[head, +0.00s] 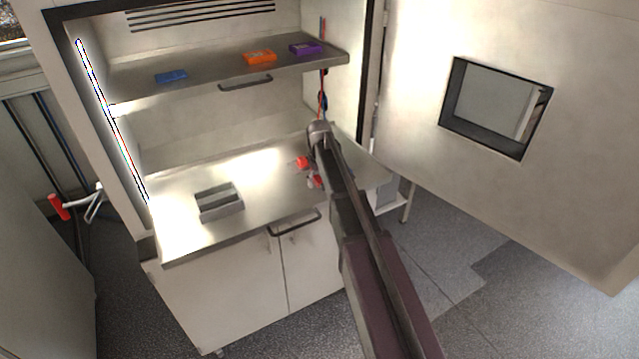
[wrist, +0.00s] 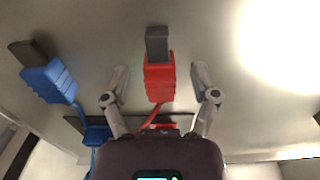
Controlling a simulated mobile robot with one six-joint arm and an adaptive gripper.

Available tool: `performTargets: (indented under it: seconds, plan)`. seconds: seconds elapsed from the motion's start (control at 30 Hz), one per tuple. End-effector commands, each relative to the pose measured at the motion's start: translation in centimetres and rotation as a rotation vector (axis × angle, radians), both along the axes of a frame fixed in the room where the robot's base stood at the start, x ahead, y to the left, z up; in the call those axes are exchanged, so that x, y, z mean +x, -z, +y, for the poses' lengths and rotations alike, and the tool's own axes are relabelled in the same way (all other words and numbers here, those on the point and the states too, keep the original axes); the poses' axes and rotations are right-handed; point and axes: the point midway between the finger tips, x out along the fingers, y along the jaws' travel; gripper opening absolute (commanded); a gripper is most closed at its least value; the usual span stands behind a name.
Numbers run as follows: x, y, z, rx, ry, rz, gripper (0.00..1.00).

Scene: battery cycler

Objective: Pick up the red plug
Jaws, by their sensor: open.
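The red plug (wrist: 159,80) is in the middle of the wrist view, its dark grey tip pointing up in the picture and its red cable running back below it. My gripper (wrist: 161,75) is open, with one finger on each side of the plug and a visible gap on both sides. The fingers do not appear to touch it. In the head view, red patches (head: 302,162) show beside my arm on the worktop; I cannot tell which is the plug. My fingers are not clear there.
A blue plug (wrist: 48,80) with a blue cable lies left of the red plug. A grey slotted holder (head: 219,203) stands on the worktop (head: 175,228). The shelf (head: 205,82) above holds blue, orange and purple items. An open door (head: 420,60) stands at the right.

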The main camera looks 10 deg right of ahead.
Motion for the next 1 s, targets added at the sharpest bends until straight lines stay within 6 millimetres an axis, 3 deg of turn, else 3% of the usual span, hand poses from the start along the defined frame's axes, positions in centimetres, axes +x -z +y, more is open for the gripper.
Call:
performTargets:
  seconds: [0.1,0.13,0.33,0.37,0.4,1.0]
  plan:
    - [0.00,0.00,0.00,0.000,0.000,0.000,0.77]
    - [0.00,0.00,0.00,0.000,0.000,0.000,0.71]
    - [0.00,0.00,-0.01,0.000,0.000,0.000,0.12]
    - [0.00,0.00,-0.01,0.000,0.000,0.000,0.03]
    - [0.00,0.01,-0.01,0.000,0.000,0.000,0.00]
    - [0.00,-0.76,-0.04,0.000,0.000,0.000,0.00]
